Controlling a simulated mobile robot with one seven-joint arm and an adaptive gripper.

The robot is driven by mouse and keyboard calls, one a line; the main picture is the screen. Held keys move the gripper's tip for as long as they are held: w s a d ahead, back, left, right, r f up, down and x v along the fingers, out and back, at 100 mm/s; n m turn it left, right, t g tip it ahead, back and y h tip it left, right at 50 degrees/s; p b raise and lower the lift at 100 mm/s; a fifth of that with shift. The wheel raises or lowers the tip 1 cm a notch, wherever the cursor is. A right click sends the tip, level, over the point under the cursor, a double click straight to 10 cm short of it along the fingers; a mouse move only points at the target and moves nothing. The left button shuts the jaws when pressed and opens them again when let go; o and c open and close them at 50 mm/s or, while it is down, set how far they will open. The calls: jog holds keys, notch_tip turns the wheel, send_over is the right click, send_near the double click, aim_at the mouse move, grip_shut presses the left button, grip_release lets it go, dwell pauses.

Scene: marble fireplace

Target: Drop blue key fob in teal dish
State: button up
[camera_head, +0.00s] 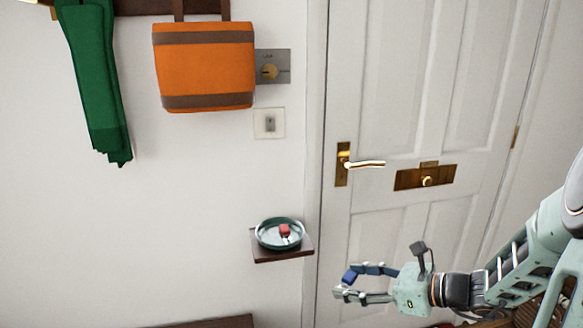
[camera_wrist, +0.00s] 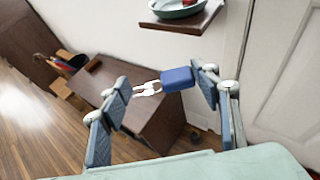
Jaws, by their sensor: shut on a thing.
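The teal dish (camera_head: 262,242) sits on a small dark wall shelf in the head view. A small red item (camera_head: 285,230) lies inside it. Part of the dish (camera_wrist: 180,11) also shows at the top of the wrist view. My gripper (camera_head: 345,285) is to the right of and lower than the dish in the picture, apart from it. It is shut on the blue key fob (camera_wrist: 177,79), held between the fingertips with its metal ring and chain (camera_wrist: 146,89) toward the left finger. The fob (camera_head: 350,275) shows small at the fingertips in the head view.
The dark shelf (camera_head: 284,257) juts from the wall beside the white door (camera_head: 395,190) with its brass handle (camera_head: 365,164). An orange bag (camera_head: 205,70) and green scarf (camera_head: 92,75) hang above left. A brown bench (camera_wrist: 135,110) stands below.

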notch_tip(320, 180, up, 17)
jog(key=p, duration=2.2)
jog(key=shift+a+p, duration=0.2)
jog(key=shift+p, duration=0.1)
